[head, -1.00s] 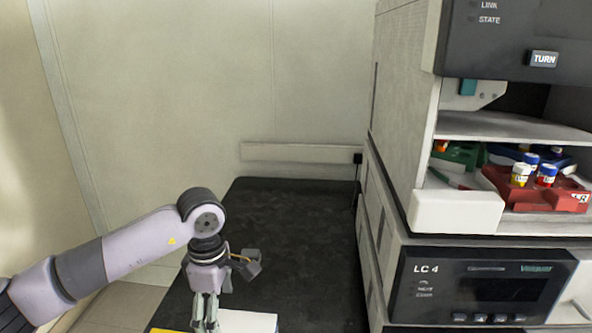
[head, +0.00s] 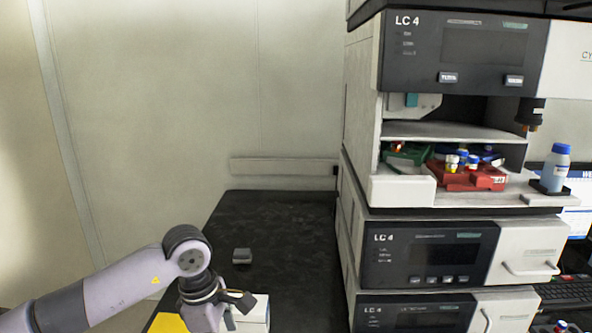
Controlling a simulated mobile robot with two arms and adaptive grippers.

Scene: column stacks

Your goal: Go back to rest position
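My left gripper (head: 212,319) is at the bottom of the head view, pointing down over the near end of the black bench (head: 280,225). Its fingertips are cut off by the lower edge, so I cannot tell whether it is open or shut. It is just left of a white box (head: 258,314), and the gripper hides part of that box. My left arm comes in from the lower left, bent at the wrist. My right gripper is not in view.
A small grey block (head: 242,256) lies on the bench beyond the gripper. A yellow item (head: 167,323) shows beside my wrist. The LC 4 instrument stack (head: 430,255) stands at the right, with a red rack (head: 470,178) and a blue-capped bottle (head: 555,170). The bench's far part is clear.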

